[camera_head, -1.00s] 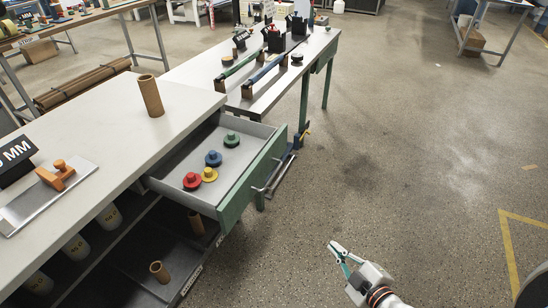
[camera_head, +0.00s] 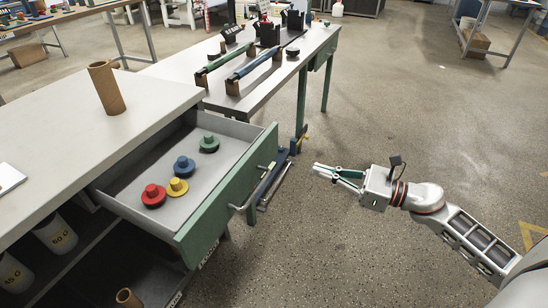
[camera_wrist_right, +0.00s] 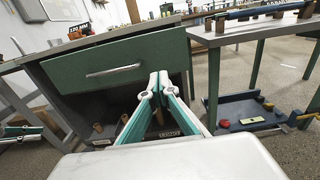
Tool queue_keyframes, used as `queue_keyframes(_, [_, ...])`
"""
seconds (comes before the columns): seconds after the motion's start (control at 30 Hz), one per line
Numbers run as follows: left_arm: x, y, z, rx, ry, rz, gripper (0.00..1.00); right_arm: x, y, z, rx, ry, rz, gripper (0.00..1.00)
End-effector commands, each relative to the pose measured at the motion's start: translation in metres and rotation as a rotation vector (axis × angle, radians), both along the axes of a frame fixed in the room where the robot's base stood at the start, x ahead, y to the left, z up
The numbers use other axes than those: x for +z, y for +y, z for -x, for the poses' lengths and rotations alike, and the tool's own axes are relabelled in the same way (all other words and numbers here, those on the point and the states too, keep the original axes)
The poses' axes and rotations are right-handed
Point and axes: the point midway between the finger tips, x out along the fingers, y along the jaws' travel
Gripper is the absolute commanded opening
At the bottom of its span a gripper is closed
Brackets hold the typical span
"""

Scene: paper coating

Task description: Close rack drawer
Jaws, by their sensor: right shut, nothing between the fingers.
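The rack drawer (camera_head: 228,203) has a green front and a grey tray, and it stands pulled out from under the white worktop. Its bar handle (camera_head: 262,187) is on the front face. The drawer front (camera_wrist_right: 165,58) and handle (camera_wrist_right: 112,71) also show in the right wrist view, ahead of the fingers. My right gripper (camera_head: 318,170) is shut and empty, to the right of the drawer front and apart from it. Its fingertips (camera_wrist_right: 158,82) show in the right wrist view. My left gripper is not in the head view.
Red (camera_head: 153,195), yellow (camera_head: 177,187), blue (camera_head: 184,167) and green (camera_head: 208,143) knobbed discs lie in the drawer. A cardboard tube (camera_head: 107,88) stands on the worktop (camera_head: 60,125). A second table (camera_head: 215,90) adjoins behind.

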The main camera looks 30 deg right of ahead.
Motion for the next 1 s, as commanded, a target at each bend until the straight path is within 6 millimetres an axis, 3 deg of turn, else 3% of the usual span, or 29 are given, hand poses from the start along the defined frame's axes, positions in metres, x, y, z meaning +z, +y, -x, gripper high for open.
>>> queue_keyframes(0.6, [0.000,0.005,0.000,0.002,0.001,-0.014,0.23,0.003,0.065,-0.084,-0.002,-0.003,-0.005,0.00])
queue_keyframes(1.0, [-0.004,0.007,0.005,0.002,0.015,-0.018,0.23,0.000,0.078,-0.100,-0.002,0.002,-0.004,0.00])
